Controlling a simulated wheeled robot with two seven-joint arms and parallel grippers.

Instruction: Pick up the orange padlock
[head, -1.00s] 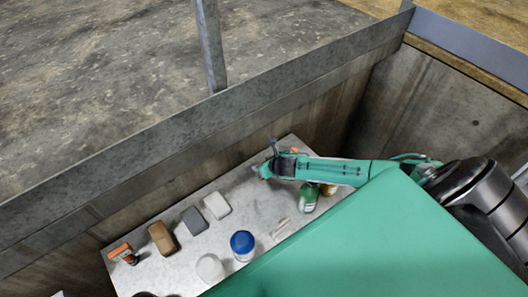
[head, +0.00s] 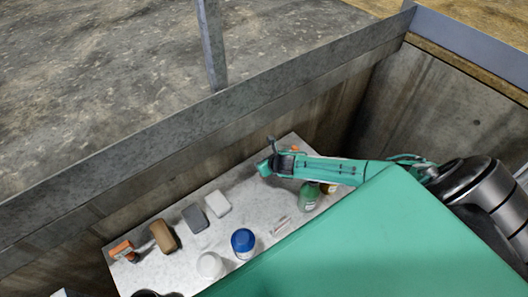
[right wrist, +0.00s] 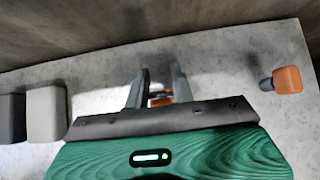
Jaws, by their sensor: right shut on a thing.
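My right gripper (head: 266,168) is above the far right part of the grey table (head: 185,268), pointing down. In the right wrist view its two dark fingers (right wrist: 158,88) stand close around a small orange thing (right wrist: 160,101), which I take as the orange padlock. Most of it is hidden behind the gripper body, so its shackle and its contact with the table cannot be made out. In the head view the gripper itself hides it. My left gripper is not in view.
Another orange piece with a dark stub (right wrist: 287,80) lies to the right. A white block (head: 218,203), dark grey block (head: 195,218), brown block (head: 163,237) and orange-black item (head: 122,250) line the back edge. A blue-lidded jar (head: 243,242) and green bottle (head: 309,197) stand in front.

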